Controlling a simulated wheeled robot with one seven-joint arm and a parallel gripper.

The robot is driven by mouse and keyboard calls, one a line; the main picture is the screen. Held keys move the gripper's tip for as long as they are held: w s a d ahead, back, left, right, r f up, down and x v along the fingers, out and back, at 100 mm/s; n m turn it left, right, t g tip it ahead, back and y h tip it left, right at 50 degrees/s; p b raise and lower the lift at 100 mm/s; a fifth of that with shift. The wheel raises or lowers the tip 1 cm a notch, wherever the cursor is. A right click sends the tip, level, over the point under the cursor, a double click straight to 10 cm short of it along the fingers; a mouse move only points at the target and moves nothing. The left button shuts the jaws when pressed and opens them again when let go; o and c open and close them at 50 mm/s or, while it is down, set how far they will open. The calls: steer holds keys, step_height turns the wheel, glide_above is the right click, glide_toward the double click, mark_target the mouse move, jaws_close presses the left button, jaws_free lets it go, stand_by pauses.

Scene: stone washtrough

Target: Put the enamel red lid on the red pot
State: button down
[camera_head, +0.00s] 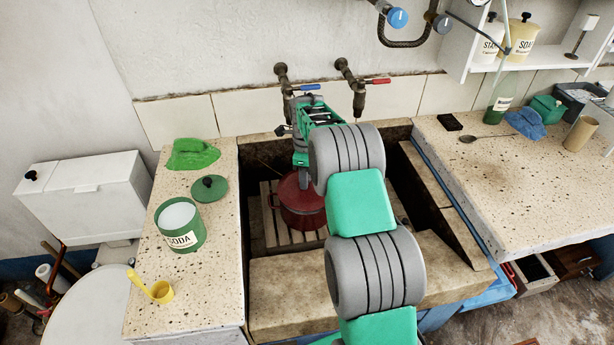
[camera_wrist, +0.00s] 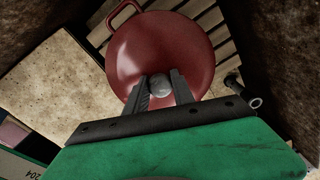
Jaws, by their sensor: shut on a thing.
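The enamel red lid (camera_wrist: 140,50) is a round, dark red disc with a grey knob (camera_wrist: 160,85). My gripper (camera_wrist: 161,90) is shut on the knob, with a finger on each side; in the head view its end (camera_head: 303,182) is low in the trough. The red pot (camera_head: 306,219) stands in the trough directly under the lid. One pot handle (camera_wrist: 122,13) sticks out past the lid's edge in the wrist view. The lid covers the pot's mouth from above; I cannot tell whether it is seated on the rim. My arm hides the pot's right side in the head view.
The pot stands on a wooden slatted rack (camera_head: 272,222) inside the stone trough, with close walls. Two taps (camera_head: 308,87) hang above the back. A green SODA tin (camera_head: 181,228) and its lid (camera_head: 208,188) are on the left ledge. The right counter (camera_head: 490,190) is mostly clear.

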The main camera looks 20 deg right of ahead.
steer(key=shift+f, duration=0.15)
steer(key=shift+f+b, duration=0.35)
steer(key=shift+f, duration=0.1)
steer(key=shift+f, duration=0.1)
stand_by(1.3)
steer(key=c, duration=1)
jaws_free()
steer(key=shift+o, duration=0.5)
steer(key=o, duration=0.4)
